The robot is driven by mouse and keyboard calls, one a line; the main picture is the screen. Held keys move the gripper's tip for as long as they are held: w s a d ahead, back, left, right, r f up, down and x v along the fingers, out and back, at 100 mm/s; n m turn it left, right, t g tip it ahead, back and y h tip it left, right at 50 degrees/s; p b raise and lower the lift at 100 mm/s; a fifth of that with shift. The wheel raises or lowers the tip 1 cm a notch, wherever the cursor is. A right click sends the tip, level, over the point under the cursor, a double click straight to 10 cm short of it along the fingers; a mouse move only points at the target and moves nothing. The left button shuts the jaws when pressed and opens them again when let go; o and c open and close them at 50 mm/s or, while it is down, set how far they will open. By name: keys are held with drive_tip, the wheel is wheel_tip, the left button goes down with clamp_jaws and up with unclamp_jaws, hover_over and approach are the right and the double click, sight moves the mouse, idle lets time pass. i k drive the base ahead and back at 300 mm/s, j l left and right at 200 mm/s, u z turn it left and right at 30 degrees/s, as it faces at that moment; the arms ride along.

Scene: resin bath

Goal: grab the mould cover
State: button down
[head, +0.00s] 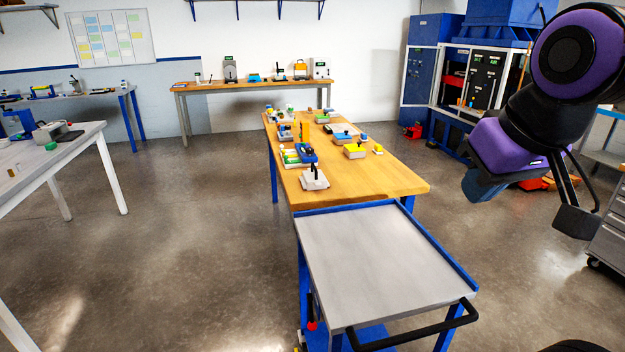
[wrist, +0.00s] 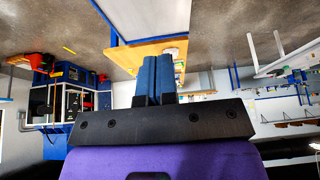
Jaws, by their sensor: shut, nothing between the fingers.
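I cannot tell for certain which item is the mould cover. A pale, flat block with an upright black handle (head: 314,179) stands near the front left of the wooden table (head: 390,182); it may be the cover. My gripper (head: 479,188) hangs in the air at the right of the head view, well apart from the table items. In the wrist view, which is upside down, its two blue fingers (wrist: 157,78) are together with nothing between them. The fingers hide part of the wooden table (wrist: 122,56) there.
A grey-topped cart (head: 385,255) with blue edges and a black handle stands before the table. Several small blue, yellow and green items crowd the table's left and far parts. A white bench (head: 50,160) is at left, a blue cabinet (head: 430,62) behind right. Floor between is clear.

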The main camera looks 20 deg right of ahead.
sight(314, 178)
drive_tip(key=j, duration=0.25)
drive_tip(key=i+j+u, duration=0.55)
drive_tip(key=j, duration=0.2)
drive_tip(key=i+j+u, duration=0.5)
drive_tip(key=i+l, duration=0.1)
drive_tip(key=i, duration=0.2)
drive_tip(key=i+l, duration=0.1)
drive_tip(key=i, duration=0.15)
drive_tip(key=i+l, duration=0.8)
drive_tip(key=i, duration=0.6)
drive_tip(key=i+l+z, duration=0.1)
drive_tip(key=i, duration=0.6)
drive_tip(key=z, duration=0.45)
drive_tip(key=i+z, duration=0.1)
drive_tip(key=z, duration=0.75)
drive_tip(key=i+z, duration=0.1)
drive_tip(key=z, duration=0.35)
